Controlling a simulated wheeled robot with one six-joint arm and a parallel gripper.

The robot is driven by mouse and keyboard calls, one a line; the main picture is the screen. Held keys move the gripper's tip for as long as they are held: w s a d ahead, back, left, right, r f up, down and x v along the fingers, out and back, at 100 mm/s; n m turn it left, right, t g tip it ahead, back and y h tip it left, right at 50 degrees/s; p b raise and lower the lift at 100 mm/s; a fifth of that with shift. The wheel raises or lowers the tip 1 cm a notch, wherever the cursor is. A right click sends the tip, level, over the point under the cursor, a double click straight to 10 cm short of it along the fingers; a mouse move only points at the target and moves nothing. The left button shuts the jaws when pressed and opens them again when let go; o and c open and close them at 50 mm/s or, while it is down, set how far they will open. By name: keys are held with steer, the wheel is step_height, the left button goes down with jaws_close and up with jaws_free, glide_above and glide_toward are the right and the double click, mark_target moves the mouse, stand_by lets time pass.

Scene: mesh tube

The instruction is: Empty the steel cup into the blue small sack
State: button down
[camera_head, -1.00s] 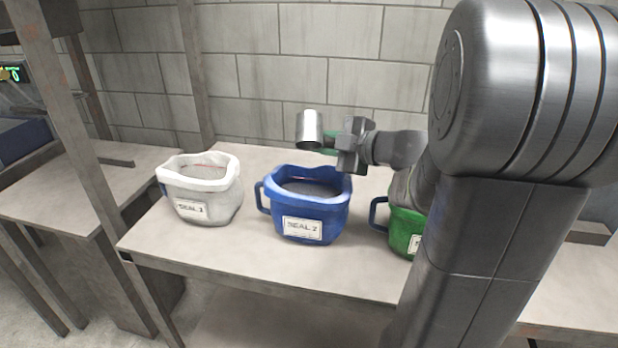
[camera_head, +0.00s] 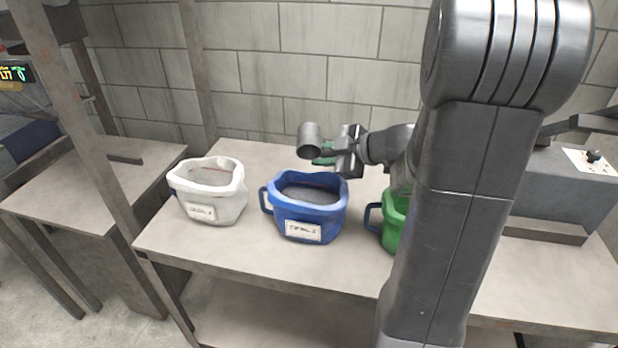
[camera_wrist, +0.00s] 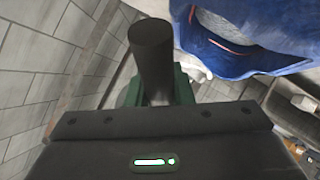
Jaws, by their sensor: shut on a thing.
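The steel cup (camera_head: 309,140) is a small grey cylinder held above the back of the blue small sack. It is tilted, with a dark round end towards the head camera; its contents do not show. In the wrist view the cup (camera_wrist: 152,55) is a dark cylinder between green finger pads. My gripper (camera_head: 325,155) is shut on it. The blue small sack (camera_head: 312,218) stands open on the table with a loop at its left and a white label in front. Its blue wall (camera_wrist: 235,62) fills the upper right of the wrist view, with a thin red line inside.
A white sack (camera_head: 215,200) stands open to the left of the blue one. A green sack (camera_head: 393,235) stands to the right, partly hidden by my arm. The table (camera_head: 240,262) has bare room at its front. A block wall (camera_head: 250,80) rises behind.

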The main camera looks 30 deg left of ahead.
steer(key=shift+f+m+g+h+p, duration=0.2)
steer(key=shift+m+g+h+p, duration=1.2)
steer(key=shift+p, duration=2.75)
steer(key=shift+w+a+f+m+g+p, duration=0.2)
steer(key=shift+w+a+m+g+p, duration=0.2)
steer(key=shift+w+g+p, duration=0.4)
steer(key=shift+s+p, duration=0.25)
steer(key=shift+p, duration=0.85)
steer(key=h+p, duration=0.1)
steer(key=p, duration=0.4)
steer(key=shift+s+d+m+g, duration=0.1)
steer(key=shift+m+g, duration=0.3)
steer(key=shift+r+g+p, duration=0.3)
steer(key=shift+g+p, duration=0.1)
steer(key=shift+p, duration=0.3)
steer(key=shift+s+d+m+g+h+b, duration=0.15)
steer(key=shift+m+g+h+b, duration=0.3)
steer(key=shift+m, duration=0.25)
steer(key=shift+f+m+g+h, duration=0.2)
steer(key=shift+m+g, duration=0.3)
steer(key=shift+g, duration=0.35)
steer(key=shift+w+a+f+m+g+h, duration=0.25)
steer(key=shift+w+a+m+g, duration=0.2)
steer(key=shift+w+m+g, duration=0.3)
steer(key=shift+w+a+f+m+g+h, duration=0.2)
steer(key=shift+w+a+m+g, duration=0.35)
steer(key=shift+w+g, duration=0.35)
steer(key=shift+w+a+f+m+g+h, duration=0.25)
steer(key=shift+w+a+m+g, duration=0.1)
steer(key=shift+w+m+g, duration=0.5)
